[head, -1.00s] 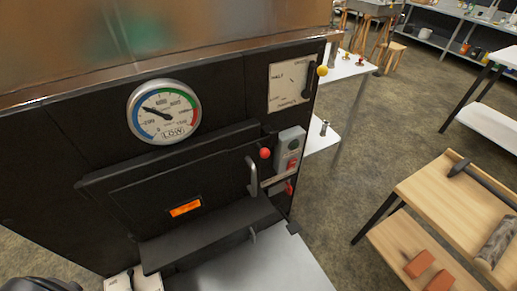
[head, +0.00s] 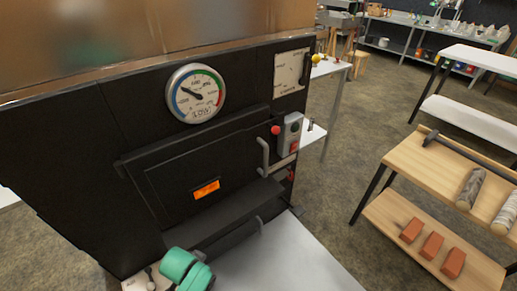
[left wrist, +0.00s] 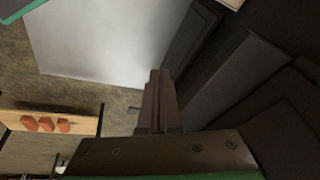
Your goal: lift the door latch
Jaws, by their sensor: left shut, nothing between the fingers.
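The black firebox door (head: 215,172) is closed on the front of the evaporator, with an upright grey handle (head: 263,157) at its right side. A red knob (head: 275,130) sits just above the handle; I cannot tell for sure which part is the latch. My left arm's teal part shows at the bottom left of the head view, below the door and well away from the handle; its fingertips are not clear there. In the left wrist view my left gripper (left wrist: 158,88) is shut and empty, beside dark evaporator surfaces. My right gripper is out of view.
A round gauge (head: 195,93) sits above the door, and a grey switch box (head: 290,133) right of the handle. A pale tabletop (head: 275,262) lies below the door. A wooden shelf table (head: 415,160) with logs and bricks (head: 432,245) stands to the right, across open floor.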

